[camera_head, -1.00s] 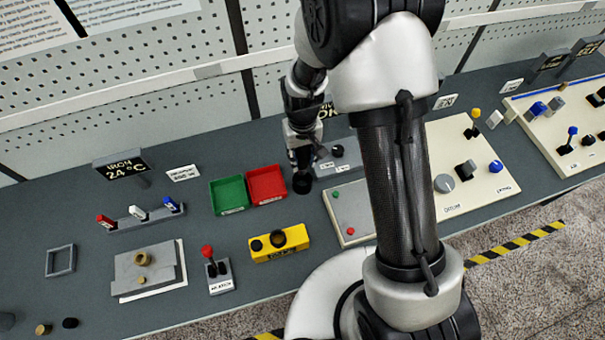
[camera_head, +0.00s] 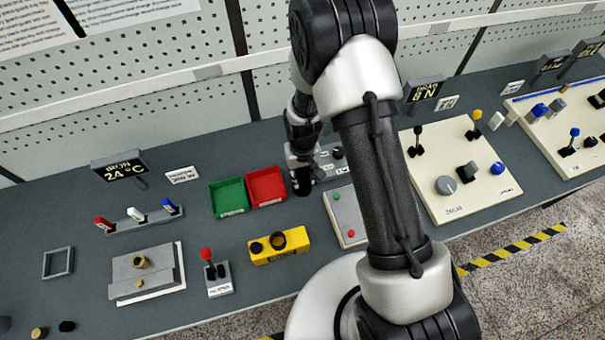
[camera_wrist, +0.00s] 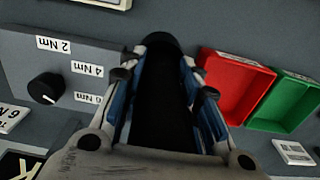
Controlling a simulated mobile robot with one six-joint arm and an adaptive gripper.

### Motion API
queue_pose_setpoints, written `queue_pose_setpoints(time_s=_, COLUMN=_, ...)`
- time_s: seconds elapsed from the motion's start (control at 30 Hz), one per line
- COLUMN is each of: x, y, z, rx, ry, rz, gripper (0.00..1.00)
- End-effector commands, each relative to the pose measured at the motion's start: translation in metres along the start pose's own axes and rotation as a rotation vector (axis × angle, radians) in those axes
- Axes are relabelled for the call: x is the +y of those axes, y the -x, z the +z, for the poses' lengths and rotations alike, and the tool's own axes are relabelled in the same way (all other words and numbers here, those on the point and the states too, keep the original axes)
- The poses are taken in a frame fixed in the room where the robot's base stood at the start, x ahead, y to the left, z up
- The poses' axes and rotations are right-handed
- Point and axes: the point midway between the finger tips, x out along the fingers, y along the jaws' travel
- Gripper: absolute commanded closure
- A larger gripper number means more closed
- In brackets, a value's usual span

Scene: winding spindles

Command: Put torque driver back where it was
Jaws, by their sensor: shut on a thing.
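A dark, cylinder-like thing, which looks like the torque driver (camera_wrist: 162,95), is between the fingers of my gripper (camera_wrist: 165,82) in the wrist view. Its rounded black end shows beyond the fingertips. In the head view my gripper (camera_head: 303,168) points down, just right of the red bin, and the dark end (camera_head: 302,187) shows below it. A grey box with a black knob (camera_wrist: 46,88) and labels 2 Nm, 4 Nm and 6 Nm is beside the gripper. My arm hides part of that box in the head view.
The red bin (camera_head: 266,185) and green bin (camera_head: 229,197) stand close on the left. A yellow block with round openings (camera_head: 279,245) is nearer the front. A panel with red and green buttons (camera_head: 346,216) lies right of it. Grey bench shows between them.

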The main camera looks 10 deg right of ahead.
Motion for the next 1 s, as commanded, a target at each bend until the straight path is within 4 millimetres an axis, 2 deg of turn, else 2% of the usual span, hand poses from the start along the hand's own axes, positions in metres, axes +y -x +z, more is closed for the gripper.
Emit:
queue_pose_setpoints(time_s=0.07, x=0.000, y=-0.004, z=0.000, rx=0.001, ry=0.000, rz=0.000, gripper=0.99)
queue_pose_setpoints(time_s=0.1, x=0.000, y=-0.004, z=0.000, rx=0.000, ry=0.000, rz=0.000, gripper=0.69)
queue_pose_setpoints(time_s=0.37, x=0.000, y=-0.003, z=0.000, rx=-0.001, ry=0.000, rz=0.000, gripper=0.51)
queue_pose_setpoints(time_s=0.77, x=0.000, y=0.001, z=0.000, rx=0.000, ry=0.000, rz=0.000, gripper=0.50)
queue_pose_setpoints(time_s=0.87, x=0.000, y=0.013, z=-0.001, rx=0.004, ry=0.000, rz=0.000, gripper=0.50)
queue_pose_setpoints(time_s=1.0, x=0.000, y=0.042, z=-0.001, rx=0.005, ry=0.000, rz=0.000, gripper=0.50)
